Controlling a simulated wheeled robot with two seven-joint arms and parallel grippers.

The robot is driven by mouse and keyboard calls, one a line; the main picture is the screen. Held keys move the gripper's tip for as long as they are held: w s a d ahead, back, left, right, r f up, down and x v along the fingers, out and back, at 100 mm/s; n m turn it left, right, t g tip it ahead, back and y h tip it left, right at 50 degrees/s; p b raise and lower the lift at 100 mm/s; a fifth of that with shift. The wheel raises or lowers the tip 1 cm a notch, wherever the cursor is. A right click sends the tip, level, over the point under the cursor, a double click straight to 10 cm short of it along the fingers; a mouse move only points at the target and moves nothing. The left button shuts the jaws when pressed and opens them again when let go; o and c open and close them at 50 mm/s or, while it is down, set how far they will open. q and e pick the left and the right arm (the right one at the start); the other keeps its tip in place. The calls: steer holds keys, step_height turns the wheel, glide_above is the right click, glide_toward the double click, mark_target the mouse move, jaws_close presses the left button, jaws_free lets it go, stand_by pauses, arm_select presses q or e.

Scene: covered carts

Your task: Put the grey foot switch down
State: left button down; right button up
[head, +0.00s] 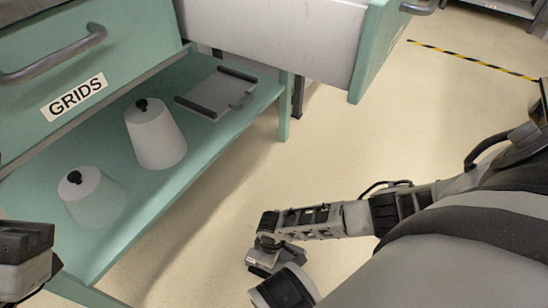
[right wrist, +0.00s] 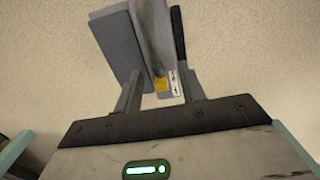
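The grey foot switch (right wrist: 118,48) is between the two fingers of my right gripper (right wrist: 160,95) in the right wrist view. It shows a grey slab-like side, a metal part, a dark edge and a yellow mark beside a small label. The fingers are closed against it, and bare floor lies behind it. In the head view my right gripper (head: 275,258) is low over the floor, right of the cart; the switch is hard to separate from the hand there. My left gripper (head: 25,245) is at the left edge, partly cut off, with its fingertips unclear.
A green cart (head: 262,97) stands at the left, its upper drawer (head: 280,30) pulled out. Its lower shelf carries two white tapered covers (head: 158,138) (head: 92,195) with black knobs and a flat grey plate (head: 217,92) with dark edges. Right of the cart, the floor is open.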

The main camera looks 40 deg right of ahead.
jaws_close()
stand_by(1.3)
